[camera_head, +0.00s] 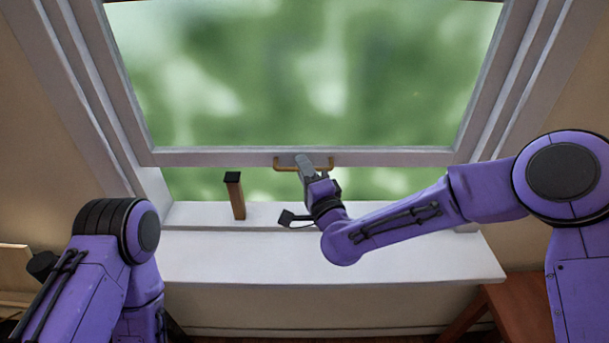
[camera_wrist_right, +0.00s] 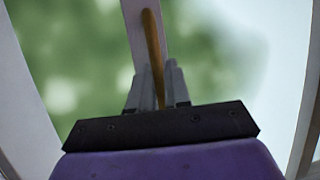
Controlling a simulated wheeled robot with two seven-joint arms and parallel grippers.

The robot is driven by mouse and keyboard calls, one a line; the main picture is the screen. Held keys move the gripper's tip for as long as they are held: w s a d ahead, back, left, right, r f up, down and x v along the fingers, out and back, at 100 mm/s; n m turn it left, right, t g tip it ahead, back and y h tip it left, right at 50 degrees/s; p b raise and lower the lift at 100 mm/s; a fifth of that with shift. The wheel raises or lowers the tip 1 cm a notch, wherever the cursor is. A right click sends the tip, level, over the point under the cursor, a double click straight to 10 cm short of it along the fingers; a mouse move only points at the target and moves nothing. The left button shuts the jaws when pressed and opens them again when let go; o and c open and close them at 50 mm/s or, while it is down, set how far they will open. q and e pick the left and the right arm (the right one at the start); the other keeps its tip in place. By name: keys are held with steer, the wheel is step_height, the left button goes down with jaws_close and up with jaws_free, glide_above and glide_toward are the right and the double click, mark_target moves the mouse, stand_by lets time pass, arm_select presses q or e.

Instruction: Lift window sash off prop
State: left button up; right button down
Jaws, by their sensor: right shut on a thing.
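The window sash (camera_head: 200,158) has a pale frame around a glass pane. A tan bar handle (camera_head: 282,168) is fixed to its bottom rail. My right gripper (camera_head: 303,162) is shut on this handle. In the right wrist view the handle (camera_wrist_right: 153,45) runs between the fingers of the right gripper (camera_wrist_right: 158,85). The prop (camera_head: 237,198), a short brown post with a black top, stands upright on the sill, left of the gripper. In the head view a narrow gap shows between its top and the rail. My left arm is at lower left; its gripper is not in view.
The white sill (camera_head: 330,258) is otherwise clear below the window. The window's side frame (camera_head: 507,85) flanks the sash. A reddish-brown wooden piece of furniture (camera_head: 515,305) stands at lower right. A pale object (camera_head: 14,270) is at the far left.

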step_height(320, 180, up, 6)
steer(key=shift+r+p, duration=0.15)
steer(key=shift+p, duration=0.7)
arm_select(q)
step_height(320, 180, up, 3)
steer(key=shift+f, duration=0.15)
arm_select(e)
steer(key=c, duration=1.2)
jaws_free()
steer(key=shift+o, duration=0.2)
